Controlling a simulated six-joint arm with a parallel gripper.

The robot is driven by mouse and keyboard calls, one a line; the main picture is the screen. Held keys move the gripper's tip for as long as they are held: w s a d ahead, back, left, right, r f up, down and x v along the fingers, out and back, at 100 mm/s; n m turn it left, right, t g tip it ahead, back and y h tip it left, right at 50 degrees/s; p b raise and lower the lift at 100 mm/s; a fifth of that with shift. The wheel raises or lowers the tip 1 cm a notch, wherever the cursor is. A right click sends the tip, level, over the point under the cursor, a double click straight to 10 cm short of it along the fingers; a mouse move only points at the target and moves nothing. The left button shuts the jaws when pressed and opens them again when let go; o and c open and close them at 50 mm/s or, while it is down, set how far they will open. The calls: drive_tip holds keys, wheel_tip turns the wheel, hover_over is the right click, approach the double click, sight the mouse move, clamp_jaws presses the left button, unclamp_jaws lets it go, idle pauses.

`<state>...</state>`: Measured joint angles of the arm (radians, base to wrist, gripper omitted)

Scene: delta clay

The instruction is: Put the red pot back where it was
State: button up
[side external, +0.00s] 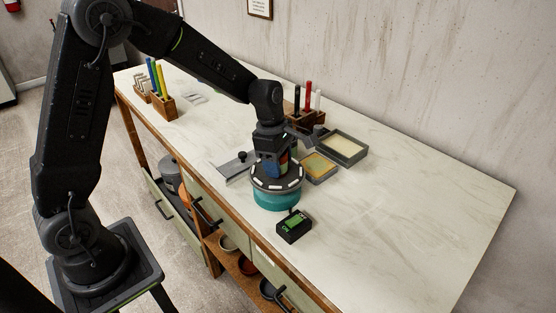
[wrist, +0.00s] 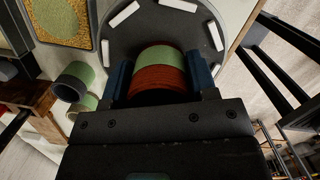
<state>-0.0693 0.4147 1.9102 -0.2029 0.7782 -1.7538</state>
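The red pot (wrist: 158,80) shows between my gripper's two blue fingers in the wrist view, with a green band (wrist: 160,57) beside the red part. Both fingers of my gripper (wrist: 160,76) lie against its sides. In the side external view a sliver of the pot (side external: 284,163) shows between the fingers of my gripper (side external: 273,166). The pot is over the turntable (side external: 276,197), which has a teal base and a dark top with white marks. I cannot tell whether the pot's bottom touches the disc. My gripper hides much of the pot.
A black box with a green display (side external: 294,227) stands in front of the turntable. A yellow-filled tray (side external: 318,167) and a pale tray (side external: 343,148) lie behind it. A wooden tool holder (side external: 306,119) stands at the back. The worktop's right part (side external: 430,200) is clear.

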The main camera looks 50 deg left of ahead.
drive_tip(key=o, duration=0.4)
drive_tip(key=shift+r, duration=0.1)
wheel_tip(320, 180, up, 12)
drive_tip(key=a, duration=0.2)
drive_tip(key=s+d+r+m+t, duration=0.1)
drive_tip(key=s+m, duration=0.6)
drive_tip(key=s+r+m+t+y, duration=0.1)
drive_tip(key=s+m+t, duration=0.1)
drive_tip(key=s+m, duration=0.6)
drive_tip(key=s+d+r+m+t, duration=0.1)
drive_tip(key=s+m, duration=0.6)
drive_tip(key=shift+s+d+m+t+y, duration=0.15)
drive_tip(key=shift+d+m+t+y, duration=0.15)
drive_tip(key=shift+t, duration=0.1)
